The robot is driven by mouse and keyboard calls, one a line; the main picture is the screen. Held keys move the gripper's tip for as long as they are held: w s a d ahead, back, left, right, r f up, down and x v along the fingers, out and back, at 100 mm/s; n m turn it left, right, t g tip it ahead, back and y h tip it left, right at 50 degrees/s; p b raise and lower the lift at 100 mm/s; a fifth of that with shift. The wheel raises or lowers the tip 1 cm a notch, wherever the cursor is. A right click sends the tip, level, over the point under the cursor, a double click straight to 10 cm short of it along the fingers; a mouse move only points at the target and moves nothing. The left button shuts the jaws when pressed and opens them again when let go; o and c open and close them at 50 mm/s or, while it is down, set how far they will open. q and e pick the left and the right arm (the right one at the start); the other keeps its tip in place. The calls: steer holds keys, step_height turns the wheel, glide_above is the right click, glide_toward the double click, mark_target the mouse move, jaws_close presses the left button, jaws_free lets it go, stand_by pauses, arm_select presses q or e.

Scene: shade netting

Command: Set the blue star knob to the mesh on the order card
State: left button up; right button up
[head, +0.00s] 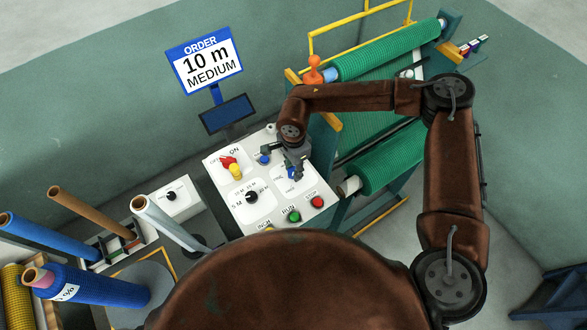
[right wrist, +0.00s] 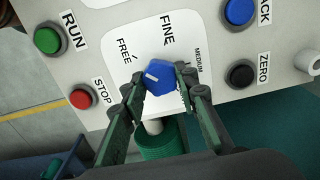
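The order card (head: 208,66) reads 10 m, MEDIUM. The blue star knob (right wrist: 163,79) is on the panel's white label plate, with FREE, FINE and MEDIUM around it in the right wrist view; another word is hidden behind a finger. The knob's white mark lies on its left side in that view, toward the FREE side, away from MEDIUM. My right gripper (right wrist: 161,79) straddles the knob, one fingertip at each side, seemingly touching. In the head view my right gripper (head: 295,166) largely covers the knob. My left gripper is not in view.
The control panel (head: 225,163) also carries a black knob (head: 252,197), a red and yellow switch, a green RUN button (head: 295,216) and a red STOP button (head: 318,202). Black ZERO (right wrist: 240,75) and a blue button (right wrist: 239,11) flank the knob. Green netting rolls (head: 390,165) stand right.

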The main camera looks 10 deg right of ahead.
steer(key=c, duration=0.5)
steer(key=shift+c, duration=0.2)
